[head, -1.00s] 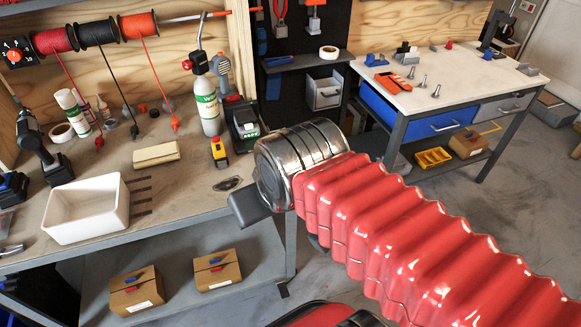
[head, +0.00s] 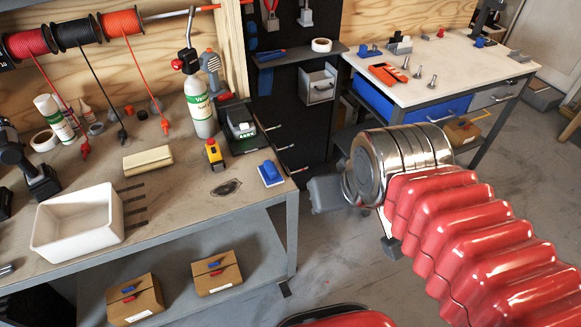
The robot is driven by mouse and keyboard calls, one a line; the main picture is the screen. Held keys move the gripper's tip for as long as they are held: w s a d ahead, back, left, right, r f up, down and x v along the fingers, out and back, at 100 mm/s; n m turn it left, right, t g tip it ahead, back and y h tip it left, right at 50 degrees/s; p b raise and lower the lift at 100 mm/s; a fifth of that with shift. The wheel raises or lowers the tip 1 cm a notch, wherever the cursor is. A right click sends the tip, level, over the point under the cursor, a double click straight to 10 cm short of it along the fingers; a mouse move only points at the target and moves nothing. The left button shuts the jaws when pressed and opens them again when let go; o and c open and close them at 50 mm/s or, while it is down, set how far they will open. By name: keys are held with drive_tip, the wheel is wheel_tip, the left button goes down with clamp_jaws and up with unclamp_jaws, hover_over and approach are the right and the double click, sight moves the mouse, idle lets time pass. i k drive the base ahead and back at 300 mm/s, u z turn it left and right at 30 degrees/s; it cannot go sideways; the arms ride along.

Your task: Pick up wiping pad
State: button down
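A small blue block with a pale base (head: 270,173) lies on the workbench near its right front corner. A flat cream-coloured pad-like block (head: 148,160) lies on the same bench, behind the white bin. I cannot tell for sure which of the two is the wiping pad. My gripper (head: 328,194) shows only as dark grey parts beyond the metal wrist, to the right of the bench corner and apart from both blocks. My arm hides most of it, so its opening and anything in it cannot be seen.
A white open bin (head: 80,238) stands at the bench's front left. A green-labelled bottle (head: 201,108), a yellow device (head: 214,154) and a dark-green charger (head: 238,122) stand behind the blue block. Another table (head: 425,85) with tools stands at the back right. Floor between is clear.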

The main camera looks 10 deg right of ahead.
sight(271, 176)
drive_tip(key=z, duration=1.15)
drive_tip(key=k, duration=0.75)
drive_tip(key=u, duration=1)
drive_tip(key=i, duration=1)
drive_tip(key=u, duration=0.05)
